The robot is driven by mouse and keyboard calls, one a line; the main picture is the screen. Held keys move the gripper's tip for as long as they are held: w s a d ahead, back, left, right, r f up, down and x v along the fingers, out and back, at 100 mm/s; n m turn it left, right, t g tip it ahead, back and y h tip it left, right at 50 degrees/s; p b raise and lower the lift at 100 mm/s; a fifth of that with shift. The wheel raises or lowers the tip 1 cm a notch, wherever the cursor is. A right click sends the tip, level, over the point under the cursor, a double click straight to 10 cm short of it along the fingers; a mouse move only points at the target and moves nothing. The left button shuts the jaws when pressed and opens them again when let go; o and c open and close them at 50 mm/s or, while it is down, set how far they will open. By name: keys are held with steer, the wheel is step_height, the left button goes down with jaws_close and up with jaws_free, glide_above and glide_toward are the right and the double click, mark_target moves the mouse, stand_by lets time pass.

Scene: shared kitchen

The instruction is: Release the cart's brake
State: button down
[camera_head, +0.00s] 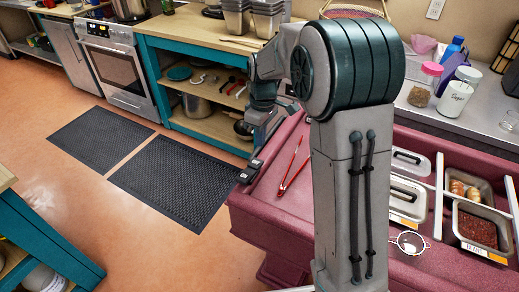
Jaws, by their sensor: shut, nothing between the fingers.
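The cart is a maroon food cart (268,222) that fills the lower right of the head view. My gripper (249,172) is at the cart's far left corner, close to its rim. The gripper is shut with nothing in it. I cannot tell whether it touches the cart. No brake can be made out; the cart's wheels and lower far side are hidden. My arm column covers the middle of the cart top.
Red tongs (293,165), lidded pans (408,197), a small strainer (410,243) and a pan of dark food (477,229) sit on the cart. Dark floor mats (175,180) lie left of it. A teal-framed counter (205,125) stands behind. Open floor (125,225) lies to the left.

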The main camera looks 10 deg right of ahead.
step_height(320, 180, up, 6)
steer(key=w, duration=0.1)
steer(key=shift+d+r, duration=0.2)
steer(key=shift+d, duration=0.1)
steer(key=s+d+m+t, duration=0.1)
steer(key=s+d+m, duration=0.2)
steer(key=s, duration=0.9)
steer(key=s+d+m+t, duration=0.2)
steer(key=s+m, duration=0.6)
steer(key=s, duration=0.5)
steer(key=shift+s+d+t+h, duration=0.3)
steer(key=shift+d, duration=0.35)
